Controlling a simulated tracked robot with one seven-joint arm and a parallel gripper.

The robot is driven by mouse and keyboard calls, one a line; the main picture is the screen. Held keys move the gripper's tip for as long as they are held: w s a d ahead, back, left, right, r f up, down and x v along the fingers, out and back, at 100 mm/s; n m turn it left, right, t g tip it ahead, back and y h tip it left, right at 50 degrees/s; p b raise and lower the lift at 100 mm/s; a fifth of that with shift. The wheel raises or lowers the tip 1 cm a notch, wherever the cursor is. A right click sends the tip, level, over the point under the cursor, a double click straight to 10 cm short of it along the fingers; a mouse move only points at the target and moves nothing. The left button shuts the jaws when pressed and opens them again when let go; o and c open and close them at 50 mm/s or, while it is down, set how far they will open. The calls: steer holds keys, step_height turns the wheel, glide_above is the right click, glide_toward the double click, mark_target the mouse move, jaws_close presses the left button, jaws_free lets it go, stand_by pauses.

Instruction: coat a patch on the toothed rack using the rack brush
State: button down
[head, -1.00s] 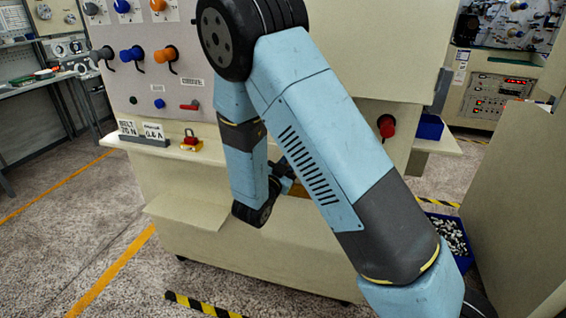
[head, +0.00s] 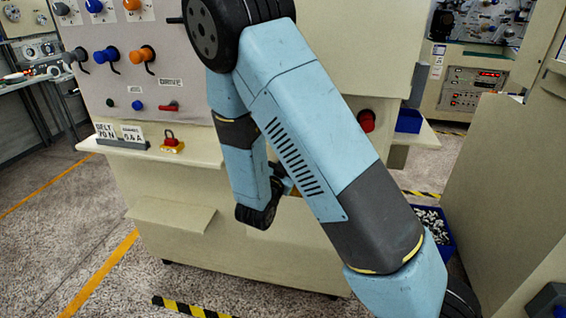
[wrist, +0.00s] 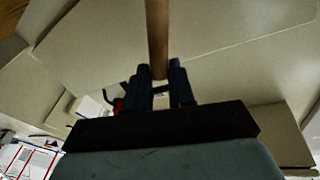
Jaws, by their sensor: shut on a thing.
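My gripper (wrist: 161,76) is shut on a brown, wooden-looking rod in the wrist view, which I take to be the handle of the rack brush (wrist: 157,35). The rod runs upward out of the picture from between the dark fingers, and no bristles show. In the head view my own arm hides most of my gripper and what it holds, and only a dark part shows beside the forearm. I cannot make out the toothed rack in either view.
A cream machine (head: 240,250) with knobs, a red button (head: 367,121) and a padlock (head: 172,145) stands close before me. A blue bin of small parts (head: 435,225) sits on the floor at right. A tall beige panel (head: 495,190) bounds the right. Open floor (head: 60,230) lies left.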

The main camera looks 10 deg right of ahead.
steer(key=s+d, duration=0.2)
steer(key=d, duration=0.4)
steer(key=shift+s+d+r, duration=0.15)
steer(key=shift+d+r, duration=0.05)
stand_by(0.6)
step_height(320, 180, up, 6)
stand_by(0.8)
steer(key=shift+r, duration=0.15)
steer(key=shift+r, duration=1.35)
